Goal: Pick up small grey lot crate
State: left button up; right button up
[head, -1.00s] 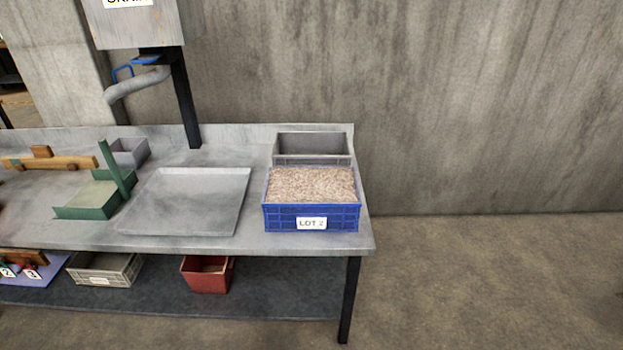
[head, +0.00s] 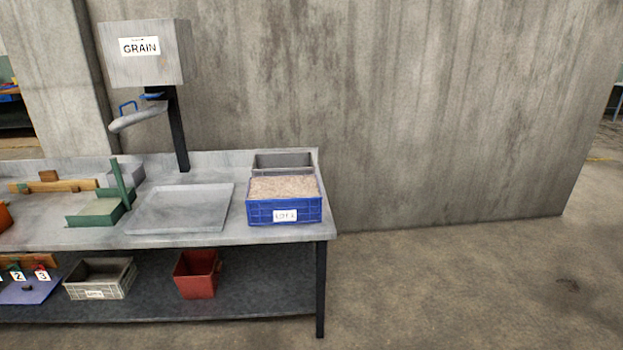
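A small grey crate (head: 112,281) with a white label on its front stands on the lower shelf, left of a red bin; it looks empty and the label is too small to read. Another grey crate (head: 284,160) stands on the bench top at the back right, partly hidden behind a blue crate (head: 284,210) full of grain with a LOT label. I cannot tell for sure which grey crate is the lot crate. Neither of my grippers is in view.
The metal bench (head: 160,238) holds a flat grey tray (head: 180,226) and a green stand (head: 97,218). A grain hopper (head: 140,58) with a spout is above it. A red bin (head: 197,282) and a blue mat (head: 35,291) are on the lower shelf (head: 150,308). The floor at right is clear.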

aim_at(294, 162)
jog(key=z, duration=0.8)
jog(key=i, duration=6.2)
jog(key=u, duration=4.35)
jog(key=i, duration=1.05)
jog(key=u, duration=0.05)
